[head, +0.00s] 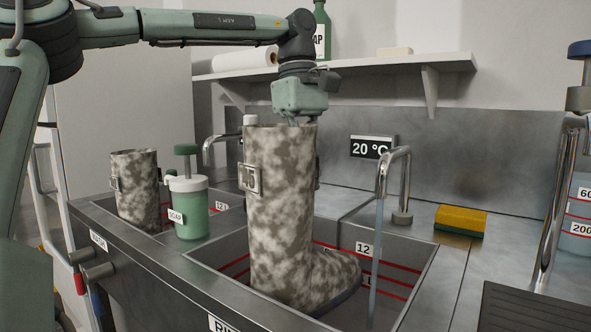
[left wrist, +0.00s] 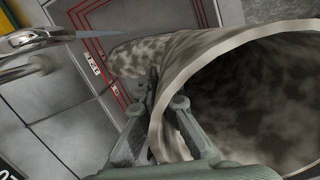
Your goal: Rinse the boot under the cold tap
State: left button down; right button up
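A tall mottled grey-brown boot (head: 280,190) stands upright in the right basin (head: 425,265), its toe pointing right. My left gripper (head: 297,122) comes from above and is shut on the boot's top rim. The left wrist view shows the fingers (left wrist: 158,118) on either side of the boot wall (left wrist: 172,70), one inside the open shaft. The cold tap (head: 397,170) has a 20 °C sign behind it. A thin water stream (head: 374,265) falls from it just right of the toe; I cannot tell whether it touches the boot. My right gripper is not in view.
A similar, shorter-looking boot (head: 135,185) stands at the left basin. A green soap dispenser (head: 188,205) stands between the basins, near another tap (head: 215,145). A yellow sponge (head: 460,221) lies right of the tap. A shelf (head: 440,65) runs along the wall.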

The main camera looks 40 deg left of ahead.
pick_arm(q)
jog(key=shift+w+d+r, duration=0.1)
jog(key=shift+w+d, duration=0.05)
jog(key=shift+d, duration=0.7)
jog(key=d+p, duration=0.1)
jog(key=d, duration=0.5)
jog(key=shift+w, duration=0.35)
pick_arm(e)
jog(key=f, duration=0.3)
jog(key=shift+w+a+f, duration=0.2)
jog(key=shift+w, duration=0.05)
pick_arm(q)
jog(key=shift+d, duration=0.1)
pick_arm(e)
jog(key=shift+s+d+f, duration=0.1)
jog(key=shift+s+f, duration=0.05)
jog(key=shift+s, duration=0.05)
pick_arm(q)
jog(key=shift+d, duration=0.1)
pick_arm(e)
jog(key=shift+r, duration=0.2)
pick_arm(q)
jog(key=shift+d+p, duration=0.45)
jog(key=shift+d, duration=0.05)
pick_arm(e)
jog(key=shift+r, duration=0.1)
pick_arm(q)
jog(key=shift+a, duration=0.15)
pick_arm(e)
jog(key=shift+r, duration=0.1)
